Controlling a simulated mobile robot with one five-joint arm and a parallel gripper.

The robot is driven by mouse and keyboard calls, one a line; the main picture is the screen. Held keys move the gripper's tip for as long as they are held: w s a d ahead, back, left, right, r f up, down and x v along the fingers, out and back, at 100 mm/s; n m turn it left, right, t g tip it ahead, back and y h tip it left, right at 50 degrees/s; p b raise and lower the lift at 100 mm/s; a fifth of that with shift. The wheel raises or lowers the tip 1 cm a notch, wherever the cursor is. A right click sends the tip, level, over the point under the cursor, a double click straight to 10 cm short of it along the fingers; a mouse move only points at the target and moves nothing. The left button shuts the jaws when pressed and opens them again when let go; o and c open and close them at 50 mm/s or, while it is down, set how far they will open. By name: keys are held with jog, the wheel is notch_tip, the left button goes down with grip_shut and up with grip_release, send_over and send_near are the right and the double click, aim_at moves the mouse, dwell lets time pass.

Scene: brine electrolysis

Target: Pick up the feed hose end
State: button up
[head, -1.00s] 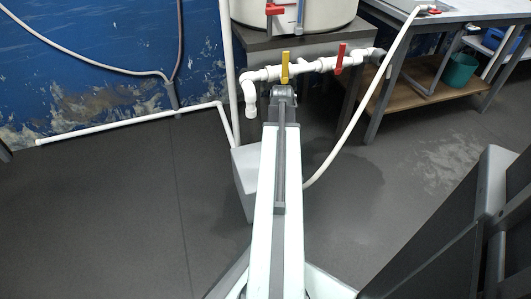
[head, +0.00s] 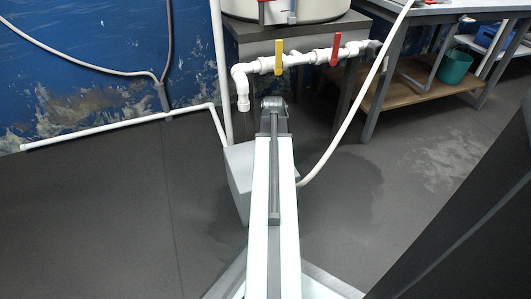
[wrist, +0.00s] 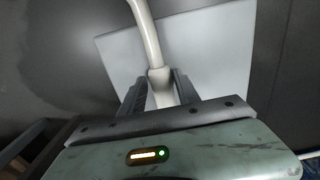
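The white feed hose (head: 345,120) hangs from the bench at upper right and runs down behind my arm, beside a light grey box. In the wrist view the hose (wrist: 148,35) comes down from the top and its thicker end (wrist: 160,82) lies between the two dark fingers of my gripper (wrist: 160,88). The fingers stand close on both sides of the hose end. I cannot tell whether they press on it. In the head view my arm hides the hose's lower end and the gripper's fingers.
White piping with a yellow valve handle (head: 278,57) and a red one (head: 335,50) crosses beyond. A dark panel (head: 470,215) blocks the right. Floor at left is clear.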

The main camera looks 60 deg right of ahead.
grip_shut()
jog(key=shift+r, duration=0.15)
notch_tip(320, 180, up, 28)
jog(key=p, duration=2.8)
